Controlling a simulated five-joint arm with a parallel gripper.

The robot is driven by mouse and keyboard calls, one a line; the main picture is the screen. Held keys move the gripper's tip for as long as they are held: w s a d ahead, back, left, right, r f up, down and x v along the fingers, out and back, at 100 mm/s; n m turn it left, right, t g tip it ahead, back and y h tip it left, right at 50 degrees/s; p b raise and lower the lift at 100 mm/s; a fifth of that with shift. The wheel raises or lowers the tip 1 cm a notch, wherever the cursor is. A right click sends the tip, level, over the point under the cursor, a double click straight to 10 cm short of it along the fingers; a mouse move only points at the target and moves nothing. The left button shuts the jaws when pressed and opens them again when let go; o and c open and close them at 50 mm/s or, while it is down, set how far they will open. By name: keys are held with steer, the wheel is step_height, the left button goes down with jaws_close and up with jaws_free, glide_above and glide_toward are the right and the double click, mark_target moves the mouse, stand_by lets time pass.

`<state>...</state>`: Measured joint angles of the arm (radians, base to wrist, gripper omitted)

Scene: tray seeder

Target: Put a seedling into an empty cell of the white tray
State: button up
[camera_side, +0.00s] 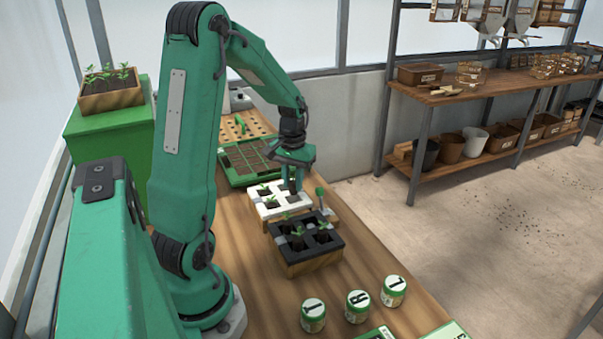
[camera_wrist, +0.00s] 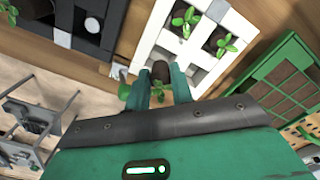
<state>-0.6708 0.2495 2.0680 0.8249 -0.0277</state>
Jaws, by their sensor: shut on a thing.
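The white tray (camera_side: 269,215) stands on the wooden bench, and it also shows in the wrist view (camera_wrist: 149,38). A seedling with green leaves (camera_wrist: 183,21) and another (camera_wrist: 224,45) sit in two of its cells. My gripper (camera_side: 293,188) is over the tray's right part in the side view. In the wrist view its fingers (camera_wrist: 161,82) are shut on a seedling with a dark soil plug (camera_wrist: 160,70), at the tray's near edge. I cannot tell whether the plug is inside a cell. The fingers partly hide the cells there.
A black tray (camera_side: 290,266) with seedlings stands in front of the white tray. A green tray of soil cells (camera_side: 238,180) lies behind it. A small green-handled tool (camera_side: 320,195) stands close on the right. Several lettered jars (camera_side: 313,318) stand near the bench's front.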

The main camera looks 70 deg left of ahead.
mark_target(293, 183)
steer(key=shift+f, duration=1.55)
steer(key=o, duration=1)
steer(key=shift+r, duration=3.9)
